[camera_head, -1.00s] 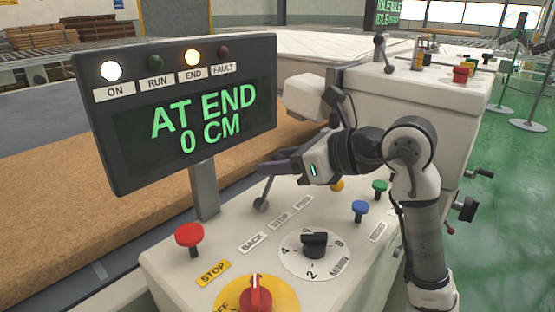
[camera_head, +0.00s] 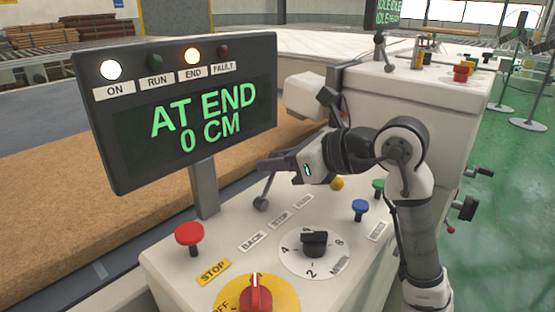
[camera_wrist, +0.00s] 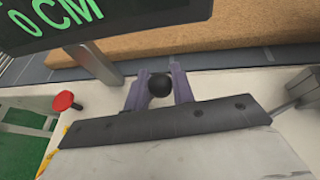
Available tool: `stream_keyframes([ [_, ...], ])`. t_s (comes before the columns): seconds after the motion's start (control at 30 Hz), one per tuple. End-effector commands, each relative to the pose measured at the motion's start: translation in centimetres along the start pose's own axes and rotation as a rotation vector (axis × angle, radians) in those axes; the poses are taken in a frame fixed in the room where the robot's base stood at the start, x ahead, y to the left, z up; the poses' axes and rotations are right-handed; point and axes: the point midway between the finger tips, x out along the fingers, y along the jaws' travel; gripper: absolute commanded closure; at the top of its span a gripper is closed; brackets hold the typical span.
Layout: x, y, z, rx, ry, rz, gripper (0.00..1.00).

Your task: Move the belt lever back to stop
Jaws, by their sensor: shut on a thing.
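The belt lever (camera_head: 267,190) stands on the sloped white control panel, behind the BACK, STOP and FEED labels. Its shaft rises from a dark round base and leans a little to the right in the head view. My gripper (camera_head: 270,163) is shut on the lever's top. In the wrist view the lever's black ball knob (camera_wrist: 159,85) sits between the two purple-grey fingers of my gripper (camera_wrist: 159,92). The STOP label (camera_head: 280,219) lies between BACK (camera_head: 253,240) and FEED (camera_head: 304,201). The fingers hide the knob in the head view.
The display (camera_head: 190,110) reads AT END, 0 CM, with ON and END lamps lit; it stands close left of my gripper. A red mushroom button (camera_head: 189,234), black dial (camera_head: 314,243), red rotary switch (camera_head: 256,293) and blue button (camera_head: 360,208) share the panel.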

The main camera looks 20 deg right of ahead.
Motion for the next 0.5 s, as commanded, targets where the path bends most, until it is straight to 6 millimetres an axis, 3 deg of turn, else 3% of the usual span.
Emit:
stream_keyframes([
  [0.5,0.1,1.8,0.5,-0.228,0.042,-0.096,1.00],
])
